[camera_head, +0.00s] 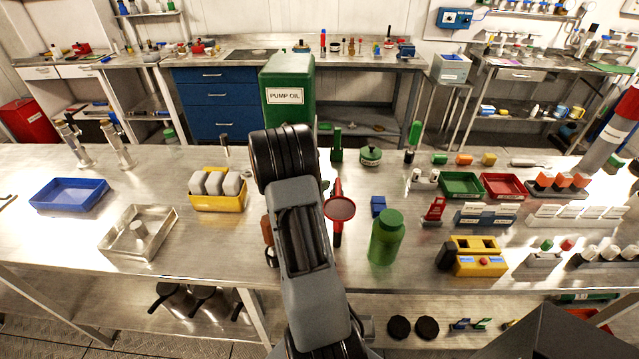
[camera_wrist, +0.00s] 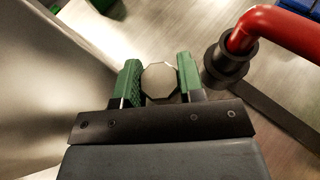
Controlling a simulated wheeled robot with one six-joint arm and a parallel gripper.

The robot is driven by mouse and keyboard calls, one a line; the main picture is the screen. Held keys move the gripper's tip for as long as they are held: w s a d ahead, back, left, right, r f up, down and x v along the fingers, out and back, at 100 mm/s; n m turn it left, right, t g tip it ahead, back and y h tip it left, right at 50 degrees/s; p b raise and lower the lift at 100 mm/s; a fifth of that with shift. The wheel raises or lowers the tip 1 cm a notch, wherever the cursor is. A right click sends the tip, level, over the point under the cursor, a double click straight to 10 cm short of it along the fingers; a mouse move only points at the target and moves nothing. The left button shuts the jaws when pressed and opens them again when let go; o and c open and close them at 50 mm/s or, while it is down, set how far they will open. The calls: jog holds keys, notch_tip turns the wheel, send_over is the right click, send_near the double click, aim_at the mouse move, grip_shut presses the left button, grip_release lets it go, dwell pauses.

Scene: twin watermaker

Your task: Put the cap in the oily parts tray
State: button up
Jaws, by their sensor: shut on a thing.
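In the wrist view my gripper (camera_wrist: 160,82) has its two green fingers closed on a pale grey octagonal piece, seemingly the cap (camera_wrist: 160,78), seen from above. In the head view the gripper and this piece are hidden behind my arm. No label for the oily parts tray can be read, so I cannot tell which tray it is. A blue tray (camera_head: 68,195) is at the left of the bench, and a bare metal tray (camera_head: 132,252) holding a small cylinder is near the front left. A green tray (camera_head: 462,184) and a red tray (camera_head: 505,185) are at the right.
A green pump oil container (camera_head: 288,97) stands behind my arm. A yellow bin (camera_head: 218,203) with grey blocks is left, and a green bottle (camera_head: 386,238) right. In the wrist view a red pipe (camera_wrist: 275,25) with a dark collar is close right of the fingers.

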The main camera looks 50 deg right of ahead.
jog(key=shift+f, duration=0.25)
jog(key=shift+f, duration=0.1)
jog(key=shift+f+b, duration=0.2)
jog(key=shift+b, duration=0.1)
jog(key=o, duration=0.9)
jog(key=shift+r, duration=0.1)
